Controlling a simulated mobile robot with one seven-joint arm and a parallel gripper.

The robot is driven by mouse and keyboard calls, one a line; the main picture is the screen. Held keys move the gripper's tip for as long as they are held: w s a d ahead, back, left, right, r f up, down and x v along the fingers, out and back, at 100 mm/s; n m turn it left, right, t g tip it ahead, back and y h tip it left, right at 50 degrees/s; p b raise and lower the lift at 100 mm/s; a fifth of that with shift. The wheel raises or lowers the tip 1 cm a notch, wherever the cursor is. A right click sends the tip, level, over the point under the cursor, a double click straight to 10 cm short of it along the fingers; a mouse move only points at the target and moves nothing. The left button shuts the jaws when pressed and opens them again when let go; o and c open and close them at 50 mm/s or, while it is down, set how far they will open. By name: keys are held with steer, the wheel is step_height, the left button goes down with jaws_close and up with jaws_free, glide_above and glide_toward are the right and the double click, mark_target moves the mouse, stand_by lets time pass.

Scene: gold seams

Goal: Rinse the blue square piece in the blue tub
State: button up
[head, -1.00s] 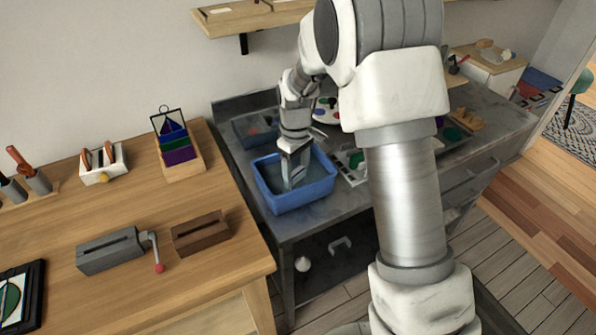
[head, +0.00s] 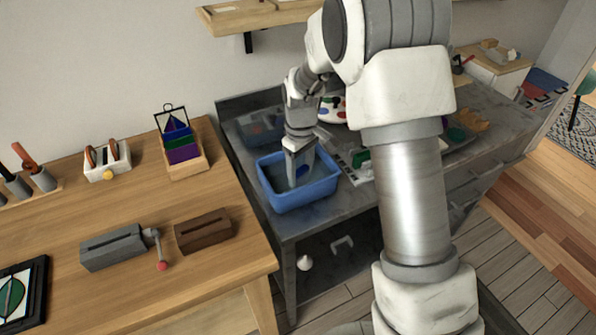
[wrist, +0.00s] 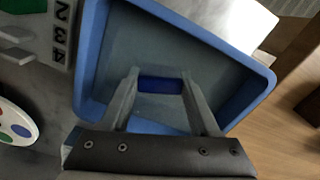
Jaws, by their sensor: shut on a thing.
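The blue tub (head: 297,200) stands on the grey metal bench and holds greyish water. It also fills much of the wrist view (wrist: 91,60). My gripper (head: 299,178) points down into the tub, its fingertips inside the rim. In the wrist view my gripper (wrist: 160,86) is shut on the blue square piece (wrist: 160,86), which spans the gap between the two fingertips.
A white number rack (wrist: 60,35) and a palette (wrist: 17,122) lie close beside the tub. Left of the bench is a wooden table with a rack of coloured glass (head: 184,156), a grey crank box (head: 113,248) and a brown slotted block (head: 203,231).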

steer(key=shift+d+r, duration=0.1)
steer(key=shift+d, duration=0.05)
stand_by(0.3)
step_height(320, 180, up, 11)
steer(key=p, duration=0.8)
steer(key=shift+r, duration=0.15)
stand_by(1.2)
